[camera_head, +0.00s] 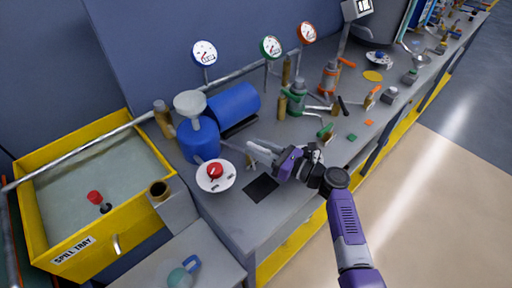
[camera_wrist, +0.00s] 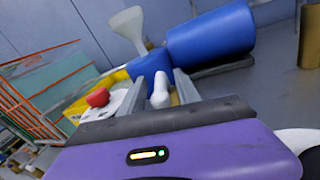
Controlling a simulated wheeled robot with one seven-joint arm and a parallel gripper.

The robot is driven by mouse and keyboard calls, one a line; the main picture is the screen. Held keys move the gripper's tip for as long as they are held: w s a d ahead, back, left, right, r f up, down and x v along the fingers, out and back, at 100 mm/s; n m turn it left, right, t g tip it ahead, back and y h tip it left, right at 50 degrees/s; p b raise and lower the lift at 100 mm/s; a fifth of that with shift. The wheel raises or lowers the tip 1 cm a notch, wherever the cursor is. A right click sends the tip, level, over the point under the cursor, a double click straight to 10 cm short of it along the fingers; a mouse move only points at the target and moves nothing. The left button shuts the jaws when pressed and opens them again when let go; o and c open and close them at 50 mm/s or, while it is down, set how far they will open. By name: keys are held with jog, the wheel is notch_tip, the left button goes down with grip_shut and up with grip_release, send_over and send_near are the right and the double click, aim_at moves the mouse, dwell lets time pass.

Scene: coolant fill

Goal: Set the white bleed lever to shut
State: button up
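The white lever (camera_wrist: 160,92) shows in the wrist view between my gripper's two fingers, with its rounded end up. A gap seems to remain on each side of it. A brass-coloured part shows just beside it. My gripper (camera_wrist: 158,84) is open. In the head view my gripper (camera_head: 251,149) reaches left over the bench, just right of the blue tank, and the lever cannot be told apart from the pale fingers there. I cannot tell the lever's setting; its base is hidden.
A red knob on a white round plate (camera_head: 226,183) sits close by at front left. The blue tank (camera_head: 198,142) with a white funnel (camera_head: 190,102) and a blue cylinder (camera_head: 234,104) stand behind. A yellow spill tray (camera_head: 75,262) is at left. Tools lie farther right.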

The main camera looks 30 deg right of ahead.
jog(key=v, duration=0.7)
